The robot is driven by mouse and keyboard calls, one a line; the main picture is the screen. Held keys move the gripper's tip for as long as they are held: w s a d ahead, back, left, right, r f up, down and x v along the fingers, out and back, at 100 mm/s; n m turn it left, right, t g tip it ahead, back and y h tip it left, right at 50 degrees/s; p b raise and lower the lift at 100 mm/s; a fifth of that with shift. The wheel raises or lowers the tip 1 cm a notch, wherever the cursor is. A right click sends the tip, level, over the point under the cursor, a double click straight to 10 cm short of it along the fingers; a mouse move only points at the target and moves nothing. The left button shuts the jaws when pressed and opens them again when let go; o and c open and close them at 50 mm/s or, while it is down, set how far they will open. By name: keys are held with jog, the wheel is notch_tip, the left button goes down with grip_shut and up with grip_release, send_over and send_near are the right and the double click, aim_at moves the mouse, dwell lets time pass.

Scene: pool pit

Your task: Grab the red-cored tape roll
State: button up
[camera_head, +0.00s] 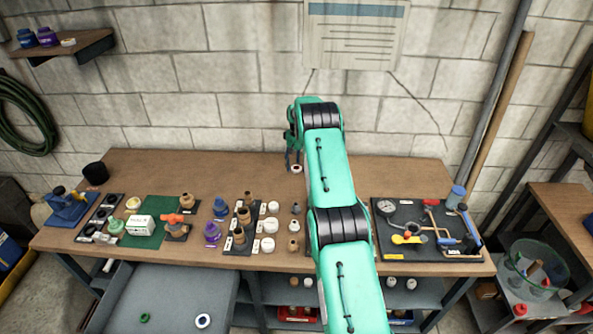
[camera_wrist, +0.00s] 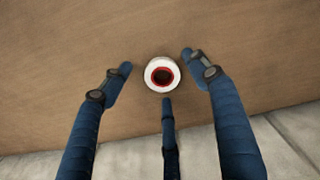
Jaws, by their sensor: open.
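The red-cored tape roll (camera_wrist: 149,83) is a white ring with a red core around a dark hole. In the wrist view it lies flat on the brown bench top. In the head view it shows small and pale (camera_head: 297,169) at the back of the bench, just below my gripper (camera_head: 293,156). In the wrist view my gripper (camera_wrist: 158,74) is open, with blue fingers to the left, right and below the roll. The lower fingertip is very close to the roll; I cannot tell whether it touches. The side fingertips stand apart from it.
Bottles, fittings and a green mat (camera_head: 150,210) fill the bench's left and middle front. A black tool tray (camera_head: 390,249) lies at the right. A block wall (camera_head: 240,100) stands behind the bench. The bench is clear around the roll in the wrist view.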

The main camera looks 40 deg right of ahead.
jog(key=shift+f, duration=0.6)
jog(key=shift+c, duration=0.5)
jog(key=c, duration=0.7)
